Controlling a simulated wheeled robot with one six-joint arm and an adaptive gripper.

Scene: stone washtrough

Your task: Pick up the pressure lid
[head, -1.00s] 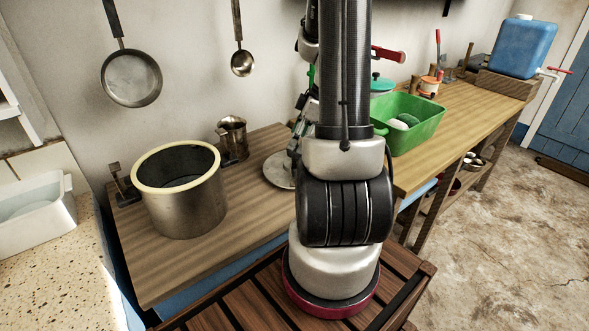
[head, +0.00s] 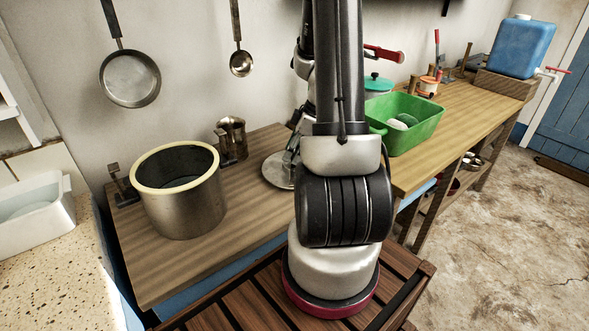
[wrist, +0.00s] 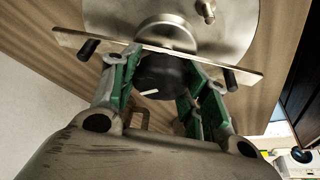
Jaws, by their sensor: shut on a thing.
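The pressure lid is a round grey metal disc with a crossbar and a black knob (wrist: 160,80). In the wrist view its plate (wrist: 235,28) fills the top, with a small metal valve on it. My gripper (wrist: 163,68) has its green-padded fingers on either side of the black knob and is shut on it. In the head view the lid (head: 275,172) lies on the wooden counter, its right part hidden behind my arm. My gripper is mostly hidden there. I cannot tell any gap under the lid.
An open metal pot (head: 185,207) with a cream rim stands left on the counter (head: 250,225). A metal jug (head: 231,135) stands behind it. A green basin (head: 418,122) is right of my arm. Bare counter lies between pot and lid.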

